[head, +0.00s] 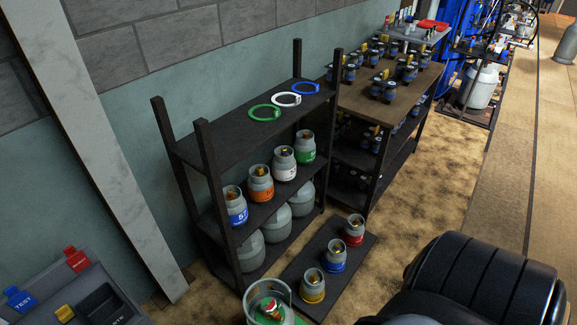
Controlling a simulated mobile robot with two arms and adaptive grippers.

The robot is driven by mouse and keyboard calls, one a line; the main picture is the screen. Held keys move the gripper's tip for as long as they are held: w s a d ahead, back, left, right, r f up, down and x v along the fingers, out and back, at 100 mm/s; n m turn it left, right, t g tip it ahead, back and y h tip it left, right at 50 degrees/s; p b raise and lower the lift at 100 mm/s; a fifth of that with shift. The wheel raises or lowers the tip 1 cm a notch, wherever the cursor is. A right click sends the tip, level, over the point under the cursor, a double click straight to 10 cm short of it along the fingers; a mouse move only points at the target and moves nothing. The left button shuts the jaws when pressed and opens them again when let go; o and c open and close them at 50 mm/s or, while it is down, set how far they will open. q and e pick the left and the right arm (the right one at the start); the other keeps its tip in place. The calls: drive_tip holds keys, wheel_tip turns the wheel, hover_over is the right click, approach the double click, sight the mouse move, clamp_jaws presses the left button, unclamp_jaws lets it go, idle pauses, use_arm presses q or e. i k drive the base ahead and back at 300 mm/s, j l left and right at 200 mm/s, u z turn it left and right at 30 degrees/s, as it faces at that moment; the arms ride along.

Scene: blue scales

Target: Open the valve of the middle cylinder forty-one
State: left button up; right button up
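Three grey cylinders with brass valves stand in a row on a low dark platform (327,262) on the floor. The middle one (335,257) has a blue band, between a red-banded cylinder (354,231) at the back and a yellow-banded one (313,288) at the front. The number forty-one is not legible on any cylinder. Whether a valve is open or shut is too small to tell. Neither of my grippers is in view.
A dark shelf rack (235,145) holds several banded cylinders, with coloured rings on top. A workbench (385,100) with small blue items stands behind. A panel (80,290) with coloured switches is bottom left. Floor (440,190) right of the platform is clear.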

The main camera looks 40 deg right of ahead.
sight(268, 304)
drive_tip(key=z, duration=1.1)
